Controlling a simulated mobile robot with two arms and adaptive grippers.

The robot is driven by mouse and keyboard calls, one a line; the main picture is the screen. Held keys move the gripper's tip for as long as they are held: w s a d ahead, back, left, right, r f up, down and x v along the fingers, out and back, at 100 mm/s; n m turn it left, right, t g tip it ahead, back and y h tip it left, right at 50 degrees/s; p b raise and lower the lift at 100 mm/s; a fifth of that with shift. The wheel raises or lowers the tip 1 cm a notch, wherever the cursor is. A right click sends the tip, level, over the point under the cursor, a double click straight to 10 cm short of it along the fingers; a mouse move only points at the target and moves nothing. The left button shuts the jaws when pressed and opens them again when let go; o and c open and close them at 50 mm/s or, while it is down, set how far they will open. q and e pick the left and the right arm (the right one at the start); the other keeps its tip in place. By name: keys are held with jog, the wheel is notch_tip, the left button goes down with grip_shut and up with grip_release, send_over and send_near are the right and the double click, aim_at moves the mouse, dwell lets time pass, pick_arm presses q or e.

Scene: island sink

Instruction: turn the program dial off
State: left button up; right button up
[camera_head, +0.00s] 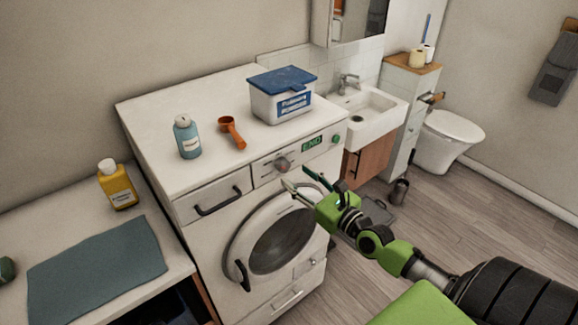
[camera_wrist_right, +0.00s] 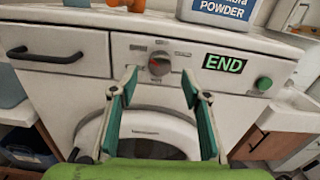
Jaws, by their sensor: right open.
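The program dial (camera_head: 282,163) is a round grey knob on the front panel of the white washing machine (camera_head: 205,238). In the right wrist view the dial (camera_wrist_right: 159,65) shows a red mark and sits ahead of the fingers, slightly left of the middle of the gap. My right gripper (camera_head: 299,180) is open and empty, just in front of the panel and apart from the dial. Its two green-padded fingers (camera_wrist_right: 158,88) show in the wrist view. The display (camera_wrist_right: 224,63) reads END. My left gripper is not in view.
A green round button (camera_wrist_right: 264,83) is right of the display. The detergent drawer (camera_head: 213,196) and round door (camera_head: 278,240) are shut. A powder box (camera_head: 282,103), orange scoop (camera_head: 232,133) and blue bottle (camera_head: 187,137) stand on top. A sink (camera_head: 366,112) is at the right.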

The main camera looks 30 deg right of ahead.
aim_at(286, 167)
jog(key=shift+w+a+p, duration=0.15)
jog(key=shift+w+p, duration=0.25)
jog(key=shift+w, duration=1.95)
jog(key=c, duration=1.1)
